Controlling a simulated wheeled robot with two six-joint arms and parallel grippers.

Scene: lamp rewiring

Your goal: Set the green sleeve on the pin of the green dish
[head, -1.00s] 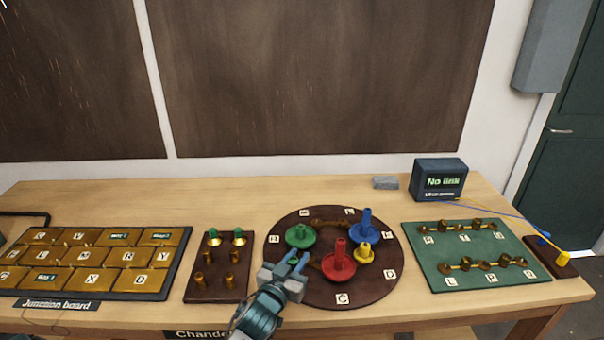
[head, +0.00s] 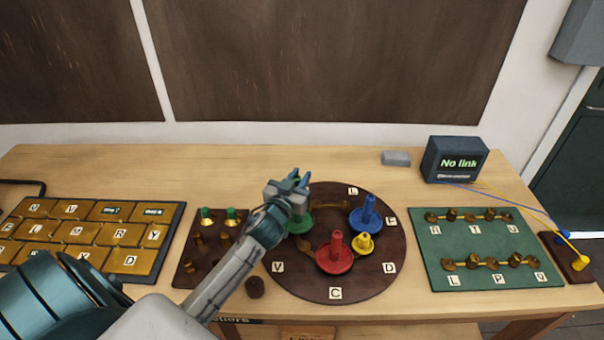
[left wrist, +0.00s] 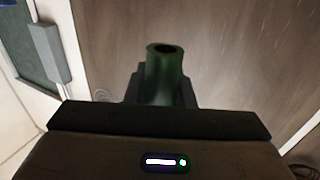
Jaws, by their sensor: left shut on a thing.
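My left gripper (head: 298,181) is shut on the green sleeve (left wrist: 165,75), a hollow tube whose open end shows in the left wrist view. In the head view the gripper covers the sleeve. There the gripper hangs over the back left of the round brown board, in front of part of the green dish (head: 301,222). The dish's pin is hidden behind my gripper and wrist, so I cannot tell how sleeve and pin line up. My right gripper is not in view.
A brown peg board (head: 186,273) lies left, a green terminal board (head: 430,232) right. A "No link" box (head: 455,160) stands behind.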

